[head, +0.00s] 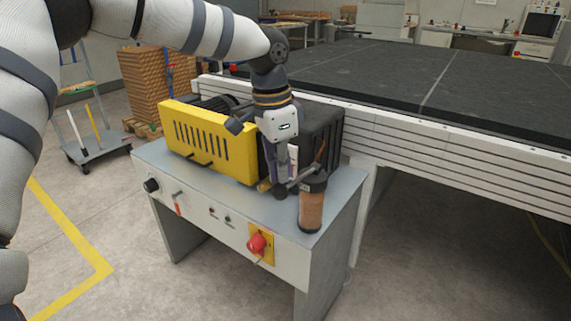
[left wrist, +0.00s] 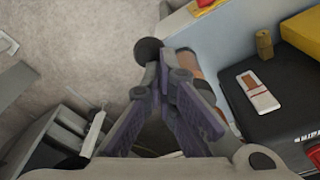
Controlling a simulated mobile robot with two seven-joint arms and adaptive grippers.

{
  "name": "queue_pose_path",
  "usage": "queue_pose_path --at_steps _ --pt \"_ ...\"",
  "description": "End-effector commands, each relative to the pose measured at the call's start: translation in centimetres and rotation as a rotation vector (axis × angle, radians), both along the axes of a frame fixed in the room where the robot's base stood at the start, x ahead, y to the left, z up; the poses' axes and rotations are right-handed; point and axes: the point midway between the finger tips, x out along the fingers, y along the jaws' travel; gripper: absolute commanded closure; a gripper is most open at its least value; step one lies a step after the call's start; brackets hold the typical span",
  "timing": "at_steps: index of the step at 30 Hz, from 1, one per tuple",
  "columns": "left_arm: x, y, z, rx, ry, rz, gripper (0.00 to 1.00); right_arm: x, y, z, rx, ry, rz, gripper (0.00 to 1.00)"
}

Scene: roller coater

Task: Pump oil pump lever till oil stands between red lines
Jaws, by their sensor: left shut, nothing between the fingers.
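The oil pump is a clear cylinder of brown oil (head: 312,208) with a dark cap, upright at the right end of the grey bench. Its lever ends in a black ball knob (head: 280,192), which also shows in the left wrist view (left wrist: 149,50). My left gripper (head: 283,180) is shut and empty, pointing down close by the knob; I cannot tell whether it touches the lever. The white oil gauge (left wrist: 258,92) on the black housing has a brown window and a small red mark; the oil level against the lines is too small to read. My right gripper is out of view.
A red emergency knob (head: 257,243) and a black dial (head: 151,185) are on the front panel. A long dark conveyor table (head: 430,85) stands behind. Floor in front is clear.

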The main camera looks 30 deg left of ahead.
Motion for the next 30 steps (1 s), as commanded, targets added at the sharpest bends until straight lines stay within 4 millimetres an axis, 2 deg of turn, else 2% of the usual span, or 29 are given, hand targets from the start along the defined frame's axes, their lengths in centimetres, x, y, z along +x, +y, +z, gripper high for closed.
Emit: queue_pose_path --at_steps 9,19,23,30 --pt "-2.4 1.8 1.0 0.000 -0.001 0.000 1.00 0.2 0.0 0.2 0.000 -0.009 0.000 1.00" --pt "-2.4 1.8 1.4 0.001 -0.001 0.000 1.00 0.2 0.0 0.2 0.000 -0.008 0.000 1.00" --pt "-2.5 2.0 3.5 0.001 -0.003 0.000 1.00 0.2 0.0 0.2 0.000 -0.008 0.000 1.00" --pt "-3.0 2.4 9.2 0.002 -0.004 0.001 1.00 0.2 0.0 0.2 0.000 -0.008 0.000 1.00"
